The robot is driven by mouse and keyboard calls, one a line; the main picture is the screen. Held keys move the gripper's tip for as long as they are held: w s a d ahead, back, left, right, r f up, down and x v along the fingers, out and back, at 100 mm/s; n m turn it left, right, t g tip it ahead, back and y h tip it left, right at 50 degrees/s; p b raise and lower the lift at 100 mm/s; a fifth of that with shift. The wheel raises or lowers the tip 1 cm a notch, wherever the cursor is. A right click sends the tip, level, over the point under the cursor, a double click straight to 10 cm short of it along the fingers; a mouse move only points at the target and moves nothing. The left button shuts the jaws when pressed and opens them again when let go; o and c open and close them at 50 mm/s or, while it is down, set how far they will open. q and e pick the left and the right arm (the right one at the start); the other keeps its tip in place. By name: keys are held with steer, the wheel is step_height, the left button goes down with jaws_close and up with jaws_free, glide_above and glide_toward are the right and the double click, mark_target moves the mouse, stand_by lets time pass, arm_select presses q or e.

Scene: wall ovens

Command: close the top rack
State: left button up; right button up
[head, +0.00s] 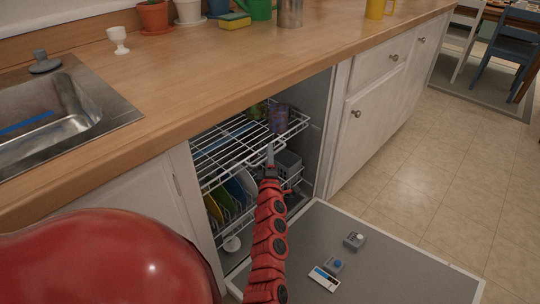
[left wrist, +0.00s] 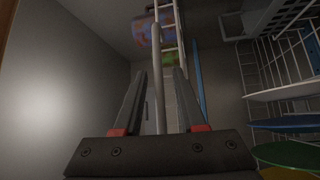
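The top rack (head: 236,152) is a white wire rack, pulled partly out of the open dishwasher under the counter. It holds a patterned cup (head: 279,117) and a green item (head: 257,111). My left gripper (head: 270,150) is at the rack's front edge, pointing toward the dishwasher. In the left wrist view its two fingers (left wrist: 160,95) are apart, and a pale rack wire (left wrist: 158,75) shows in the gap between them. I cannot tell if the fingers touch it. My right gripper is not in view.
The lower rack (head: 242,208) with colored plates and a grey basket (head: 288,163) sits below. The open dishwasher door (head: 400,270) lies flat with small items on it. The counter (head: 190,80) overhangs the opening. Tiled floor at right is clear.

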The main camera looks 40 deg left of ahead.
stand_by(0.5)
arm_select(q)
steer(key=shift+s+d+f, duration=0.1)
steer(key=shift+s+d, duration=0.15)
steer(key=shift+d, duration=0.05)
steer(key=p+v, duration=0.3)
steer(key=v, duration=1.3)
steer(key=shift+s, duration=0.35)
steer(key=shift+d, duration=0.1)
